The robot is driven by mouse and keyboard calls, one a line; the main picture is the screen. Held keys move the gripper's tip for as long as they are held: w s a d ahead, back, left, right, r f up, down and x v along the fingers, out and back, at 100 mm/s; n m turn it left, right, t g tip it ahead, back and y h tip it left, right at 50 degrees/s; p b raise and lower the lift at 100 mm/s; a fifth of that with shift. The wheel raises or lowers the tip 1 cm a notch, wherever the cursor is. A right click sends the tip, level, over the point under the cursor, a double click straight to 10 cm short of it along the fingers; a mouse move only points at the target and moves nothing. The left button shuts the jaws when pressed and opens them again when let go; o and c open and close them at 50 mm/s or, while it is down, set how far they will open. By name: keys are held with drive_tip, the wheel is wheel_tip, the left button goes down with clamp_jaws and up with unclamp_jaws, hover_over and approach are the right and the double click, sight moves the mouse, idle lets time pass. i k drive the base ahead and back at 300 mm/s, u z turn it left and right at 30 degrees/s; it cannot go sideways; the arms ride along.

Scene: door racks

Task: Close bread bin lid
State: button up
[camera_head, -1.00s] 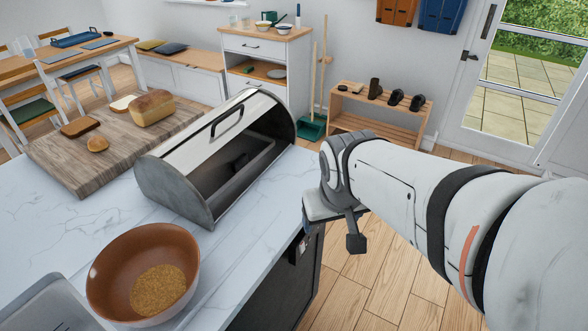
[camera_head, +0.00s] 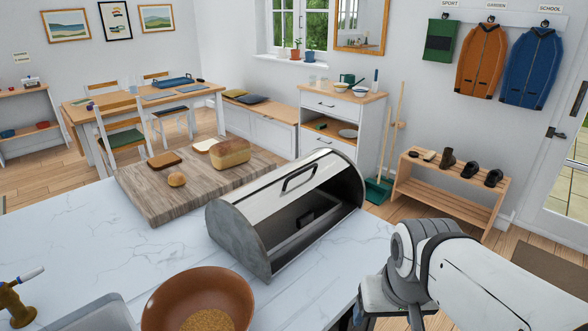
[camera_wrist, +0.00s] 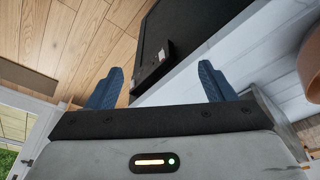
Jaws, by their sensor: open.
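The bread bin (camera_head: 238,240) stands on the marble counter, with grey end panels and a shiny curved metal body. Its lid (camera_head: 282,190) is rolled up, with a dark bar handle (camera_head: 299,177) near the top. The front is open and the dark inside shows, with a small dark shape in it that I cannot identify. My gripper is low at the right in the head view, right of the bin and apart from it, its fingertips cut off or hidden there. In the wrist view my gripper (camera_wrist: 160,86) has its two blue fingers wide apart with nothing between them.
A wooden board (camera_head: 150,200) with a loaf (camera_head: 230,153), slices and a roll lies behind and left of the bin. A brown bowl (camera_head: 200,290) stands in front. A shoe rack (camera_head: 450,190) stands beyond.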

sight(258, 205)
drive_tip(key=u, duration=2.85)
drive_tip(key=k, duration=1.1)
drive_tip(key=z, duration=1.65)
drive_tip(key=i, duration=1)
drive_tip(key=z, duration=0.05)
